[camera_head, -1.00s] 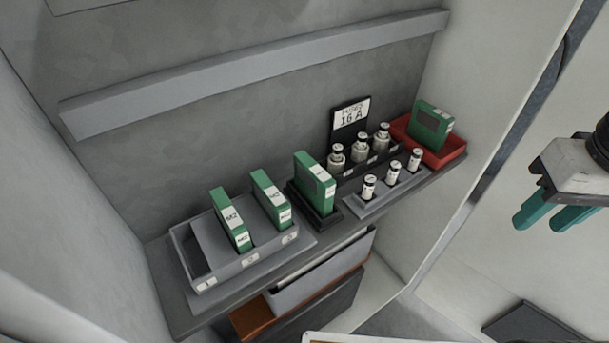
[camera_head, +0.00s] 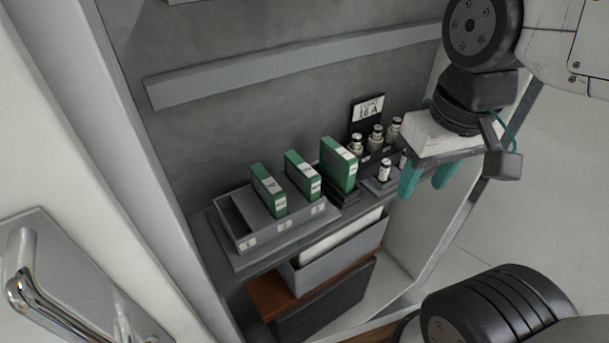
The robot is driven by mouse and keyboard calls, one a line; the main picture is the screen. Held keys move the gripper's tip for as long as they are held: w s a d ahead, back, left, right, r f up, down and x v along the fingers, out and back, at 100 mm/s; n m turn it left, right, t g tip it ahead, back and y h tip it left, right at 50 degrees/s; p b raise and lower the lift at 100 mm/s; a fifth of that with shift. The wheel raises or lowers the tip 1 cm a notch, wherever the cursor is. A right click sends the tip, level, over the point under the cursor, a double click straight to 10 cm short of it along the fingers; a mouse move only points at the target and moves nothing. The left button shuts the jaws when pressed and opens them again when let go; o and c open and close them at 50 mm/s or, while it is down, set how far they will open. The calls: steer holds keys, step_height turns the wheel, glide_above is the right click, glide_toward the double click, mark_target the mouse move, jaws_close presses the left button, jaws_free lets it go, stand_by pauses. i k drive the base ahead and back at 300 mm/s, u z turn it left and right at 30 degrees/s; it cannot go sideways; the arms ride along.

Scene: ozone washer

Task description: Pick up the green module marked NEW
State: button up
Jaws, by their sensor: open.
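Two green modules with white labels stand upright in a grey numbered tray (camera_head: 262,240): one in the middle (camera_head: 268,186) and one at the right (camera_head: 299,171). The left slot is empty. A third green module (camera_head: 337,163) stands in a black holder just right of the tray. The label words are too small to read surely, so I cannot tell which is marked NEW. My gripper (camera_head: 428,182), with teal fingers, is open and empty at the shelf's right end, right of all three modules. It hides the red bin and the fourth green module seen there earlier.
Silver-capped fuses (camera_head: 375,138) stand in a black rack by a 16 A sign (camera_head: 368,108). A white fuse (camera_head: 384,170) stands in a grey block before them. A grey bin (camera_head: 335,262) is below the shelf. A door handle (camera_head: 22,270) is at lower left.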

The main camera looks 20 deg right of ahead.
mark_target(337, 164)
steer(key=z, duration=2.15)
steer(key=k, duration=1.05)
steer(key=u, duration=1.5)
